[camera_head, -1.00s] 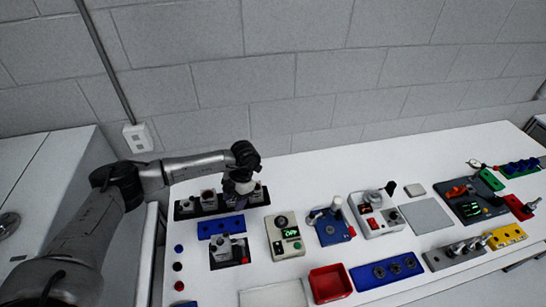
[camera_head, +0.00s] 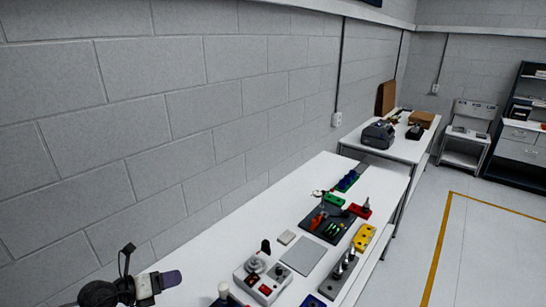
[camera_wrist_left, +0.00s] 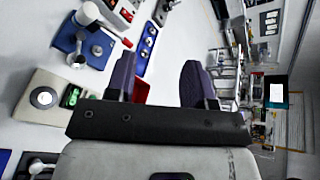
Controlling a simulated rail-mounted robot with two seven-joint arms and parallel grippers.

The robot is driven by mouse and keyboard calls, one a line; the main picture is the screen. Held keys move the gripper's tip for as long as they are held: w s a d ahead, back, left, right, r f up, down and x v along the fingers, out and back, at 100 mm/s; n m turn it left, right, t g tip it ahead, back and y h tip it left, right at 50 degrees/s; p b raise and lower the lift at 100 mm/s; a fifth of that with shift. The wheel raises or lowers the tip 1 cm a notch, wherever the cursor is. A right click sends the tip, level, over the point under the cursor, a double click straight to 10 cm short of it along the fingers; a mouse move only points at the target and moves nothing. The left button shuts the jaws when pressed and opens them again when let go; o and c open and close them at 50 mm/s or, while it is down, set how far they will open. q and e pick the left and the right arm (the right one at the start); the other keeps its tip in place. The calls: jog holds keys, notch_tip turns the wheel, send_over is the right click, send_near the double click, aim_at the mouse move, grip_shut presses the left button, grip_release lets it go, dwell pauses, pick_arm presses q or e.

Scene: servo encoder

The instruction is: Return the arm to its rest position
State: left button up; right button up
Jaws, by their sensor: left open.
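My left gripper (camera_head: 172,280) shows at the lower left of the head view, with part of the dark wrist beside it. It is above the near part of the white bench. In the left wrist view its two purple fingers (camera_wrist_left: 158,78) stand apart with nothing held between them. The bench lies beyond and to the left of the fingers there, and the room opens to the right. The rest of my left arm is out of the head view. My right gripper is in neither view.
The white bench (camera_head: 232,236) carries a white device with a red button (camera_head: 262,280), a grey plate (camera_head: 301,256), a dark board (camera_head: 327,222) and a yellow block (camera_head: 364,237). The wrist view shows a beige box (camera_wrist_left: 45,97) and a blue device (camera_wrist_left: 82,45). Floor at right is clear.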

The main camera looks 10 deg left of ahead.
pick_arm(q)
notch_tip(320, 180, up, 21)
jog(key=n+t+y, duration=1.1)
jog(key=n+t, duration=0.1)
jog(key=n, duration=0.6)
jog(key=s+d+f+n+g+p, duration=0.3)
jog(key=s+f+n+g, duration=0.2)
jog(key=s+f, duration=0.4)
jog(key=s+d+f+n+g+h+p, duration=0.1)
jog(key=s+d+f+n+g+p, duration=0.3)
jog(key=s, duration=1.3)
jog(key=s+d+f+n+g+h+p, duration=0.1)
jog(key=s+d+f+n+g+p, duration=0.2)
jog(key=s+f+n+g, duration=0.3)
jog(key=s+f+g+p, duration=0.1)
jog(key=s+f+g, duration=0.2)
jog(key=s+f, duration=0.4)
jog(key=shift+d+f+g, duration=0.3)
jog(key=shift+f, duration=0.3)
